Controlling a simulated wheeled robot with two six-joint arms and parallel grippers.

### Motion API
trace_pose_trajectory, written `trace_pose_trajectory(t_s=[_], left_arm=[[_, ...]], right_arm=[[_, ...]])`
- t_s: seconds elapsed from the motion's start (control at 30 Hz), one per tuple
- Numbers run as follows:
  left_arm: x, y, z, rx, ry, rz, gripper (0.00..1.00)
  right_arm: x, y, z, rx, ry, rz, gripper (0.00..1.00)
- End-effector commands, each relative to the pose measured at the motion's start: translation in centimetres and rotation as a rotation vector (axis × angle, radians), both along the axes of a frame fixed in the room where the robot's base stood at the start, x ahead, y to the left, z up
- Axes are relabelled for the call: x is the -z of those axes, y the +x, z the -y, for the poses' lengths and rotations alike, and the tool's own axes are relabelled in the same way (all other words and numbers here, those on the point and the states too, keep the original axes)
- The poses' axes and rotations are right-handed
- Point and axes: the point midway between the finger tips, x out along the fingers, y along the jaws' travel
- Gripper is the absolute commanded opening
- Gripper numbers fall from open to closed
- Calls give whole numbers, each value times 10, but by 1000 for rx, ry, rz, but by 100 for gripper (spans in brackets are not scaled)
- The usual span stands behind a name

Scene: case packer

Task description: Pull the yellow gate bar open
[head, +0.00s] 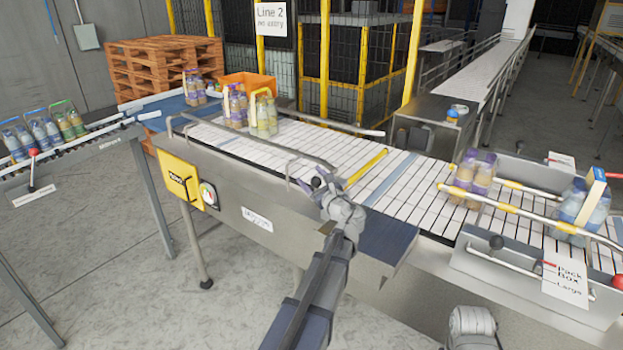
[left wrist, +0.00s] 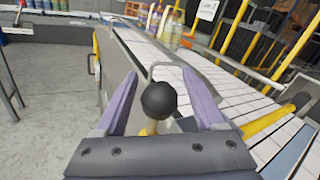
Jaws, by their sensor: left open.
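The yellow gate bar (head: 366,168) lies across the white slatted conveyor, near the middle of the head view. In the left wrist view the yellow bar (left wrist: 266,121) runs up to the right. A black ball knob (left wrist: 158,99) on a short yellowish stem shows between the purple fingers there; the knob (head: 316,183) also shows at the conveyor's near edge in the head view. My left gripper (head: 318,187) is open at the knob, one finger on each side, with gaps visible. My right gripper is not in view.
Metal guide rails (head: 255,142) run along the conveyor. Bottle packs (head: 262,115) stand upstream, and another pack (head: 474,178) stands at right before the pack box station (head: 520,270) with its yellow-sleeved rails. A yellow control box (head: 179,180) is on the near side.

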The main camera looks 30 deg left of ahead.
Motion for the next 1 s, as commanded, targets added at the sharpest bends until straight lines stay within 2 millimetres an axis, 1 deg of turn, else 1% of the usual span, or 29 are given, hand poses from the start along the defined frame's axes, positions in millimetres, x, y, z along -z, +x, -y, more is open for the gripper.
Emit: trace_pose_trajectory(t_s=[0.23, 0.27, 0.87, 0.9, 1.0], left_arm=[[0, 0, -1, 0, 0, 0, 71], [0, 0, -1, 0, 0, 0, 69], [0, 0, -1, -1, 0, 0, 2], [0, 0, -1, -1, 0, 0, 0], [0, 0, 0, -1, 0, 0, 0]], right_arm=[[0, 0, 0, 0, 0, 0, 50], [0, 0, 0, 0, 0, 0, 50], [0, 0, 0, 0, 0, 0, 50], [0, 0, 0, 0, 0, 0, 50], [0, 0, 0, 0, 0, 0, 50]])
